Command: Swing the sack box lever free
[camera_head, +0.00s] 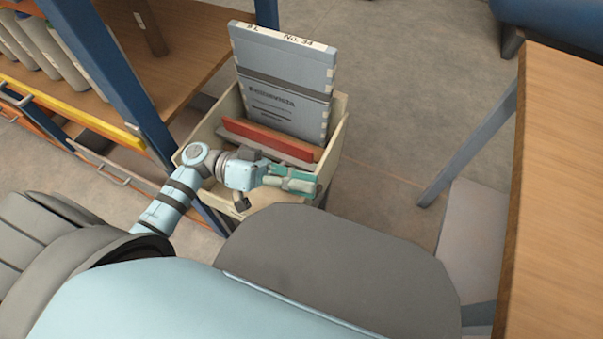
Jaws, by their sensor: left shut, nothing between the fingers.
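A cream open-topped box (341,112) stands beyond my body, near the middle of the view. A tall grey-blue labelled panel (285,85) stands upright in it. A red strip (268,139) lies across the box in front of the panel. My left gripper (312,183), with teal fingers, is shut and empty above the near right part of the box. It covers part of the near rim. A small dark piece (242,203) shows just below my left wrist; I cannot tell whether it is the lever. My right gripper is out of view.
A blue-framed wooden shelf (190,60) with grey containers (45,45) stands close on the left. A wooden table (560,160) with a grey-blue leg (470,145) is on the right. Bare floor (400,90) lies between the box and the table.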

